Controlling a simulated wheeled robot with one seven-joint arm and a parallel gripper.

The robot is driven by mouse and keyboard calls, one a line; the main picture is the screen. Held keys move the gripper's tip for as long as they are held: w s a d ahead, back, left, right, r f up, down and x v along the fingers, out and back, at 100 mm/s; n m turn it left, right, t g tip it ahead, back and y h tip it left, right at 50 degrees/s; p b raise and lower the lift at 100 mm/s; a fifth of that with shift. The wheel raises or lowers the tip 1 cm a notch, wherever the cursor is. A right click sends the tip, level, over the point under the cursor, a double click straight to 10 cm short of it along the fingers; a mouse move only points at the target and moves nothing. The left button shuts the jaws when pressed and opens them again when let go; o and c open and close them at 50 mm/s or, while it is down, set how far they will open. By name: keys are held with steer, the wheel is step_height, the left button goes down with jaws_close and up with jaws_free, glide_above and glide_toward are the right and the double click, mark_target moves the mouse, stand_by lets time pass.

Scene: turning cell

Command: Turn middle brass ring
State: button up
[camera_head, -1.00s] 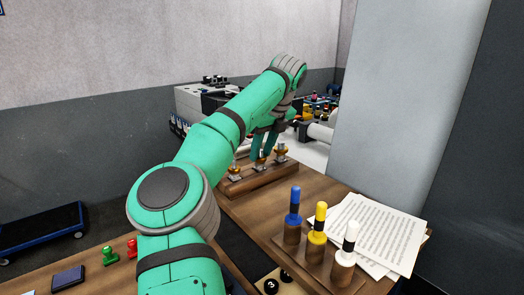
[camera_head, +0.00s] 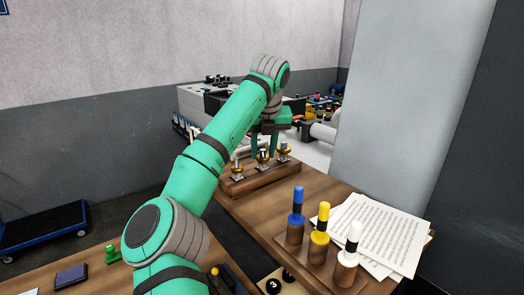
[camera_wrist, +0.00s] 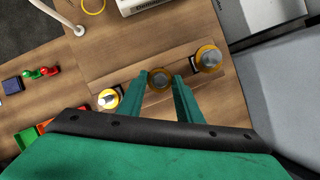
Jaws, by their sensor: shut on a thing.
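A wooden block (camera_head: 235,190) on the table carries three upright posts, each with a brass ring. The middle brass ring (camera_head: 263,155) also shows in the wrist view (camera_wrist: 160,84), between my fingertips. My gripper (camera_head: 265,147) points down over the middle post, and its two green fingers (camera_wrist: 160,77) are shut on this ring from both sides. The left ring (camera_head: 237,171) and the right ring (camera_head: 284,150) stand free on either side. In the wrist view they lie at lower left (camera_wrist: 109,98) and upper right (camera_wrist: 208,58).
Blue, yellow and white-topped pegs stand in a wooden stand (camera_head: 318,270) in front, beside papers (camera_head: 380,230). A grey pillar (camera_head: 410,110) rises behind the papers. Green and red stamps (camera_wrist: 40,72) lie at left in the wrist view.

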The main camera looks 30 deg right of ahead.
steer(key=shift+a, duration=0.1)
stand_by(0.3)
steer(key=o, duration=0.9)
steer(key=shift+c, duration=0.2)
steer(key=shift+o, duration=0.9)
steer(key=shift+w+a, duration=0.1)
steer(key=shift+w, duration=0.1)
steer(key=v, duration=1)
steer(key=shift+r, duration=0.35)
steer(key=shift+a, duration=0.1)
